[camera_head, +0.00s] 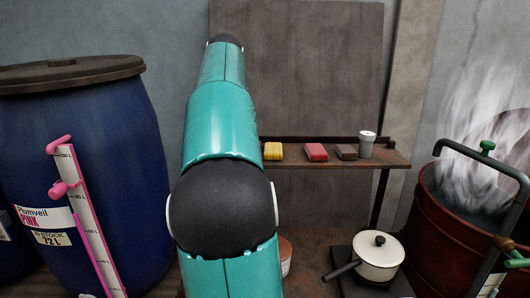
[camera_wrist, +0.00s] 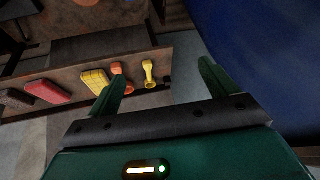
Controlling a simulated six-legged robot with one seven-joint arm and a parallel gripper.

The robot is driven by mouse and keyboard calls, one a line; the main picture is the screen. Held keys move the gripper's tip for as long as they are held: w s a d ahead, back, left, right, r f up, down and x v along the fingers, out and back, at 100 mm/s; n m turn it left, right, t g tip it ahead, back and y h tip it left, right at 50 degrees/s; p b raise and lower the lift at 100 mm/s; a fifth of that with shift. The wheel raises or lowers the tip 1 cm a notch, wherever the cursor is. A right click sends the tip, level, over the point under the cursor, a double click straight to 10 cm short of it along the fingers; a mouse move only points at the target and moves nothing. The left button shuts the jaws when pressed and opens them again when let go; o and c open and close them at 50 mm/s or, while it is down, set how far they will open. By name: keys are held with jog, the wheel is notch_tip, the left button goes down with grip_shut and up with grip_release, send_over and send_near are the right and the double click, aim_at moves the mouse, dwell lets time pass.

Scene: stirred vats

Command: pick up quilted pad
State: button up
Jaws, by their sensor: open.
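The yellow pad with a quilted-looking surface (camera_head: 273,151) lies on a narrow brown shelf (camera_head: 390,159) against the back wall. In the wrist view the yellow pad (camera_wrist: 95,80) lies just left of my gripper's left finger, which reaches close to its edge in the picture. In the head view my arm hides the gripper and the shelf's left part.
A red block (camera_head: 316,152), a dark brown block (camera_head: 346,152) and a grey cup (camera_head: 367,144) share the shelf. Orange (camera_wrist: 120,76) and yellow scoop-like items (camera_wrist: 149,73) lie near my fingers. A blue barrel (camera_head: 110,150), white pot (camera_head: 380,262) and steaming red vat (camera_head: 440,240) stand around.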

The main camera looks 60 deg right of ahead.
jog(key=s+d+m+g, duration=0.1)
jog(key=s+d, duration=0.2)
jog(key=d, duration=0.7)
jog(key=m+g+h, duration=0.1)
jog(key=g, duration=0.1)
send_near(273, 151)
jog(key=x, duration=0.4)
jog(key=shift+w+r, duration=0.1)
jog(key=shift+t, duration=0.3)
jog(key=shift+s+x, duration=0.15)
jog(key=shift+x, duration=1.2)
jog(key=shift+s+x, duration=0.1)
jog(key=shift+x, duration=1.25)
jog(key=c, duration=1.1)
jog(key=shift+o, duration=0.2)
jog(key=shift+r, duration=0.15)
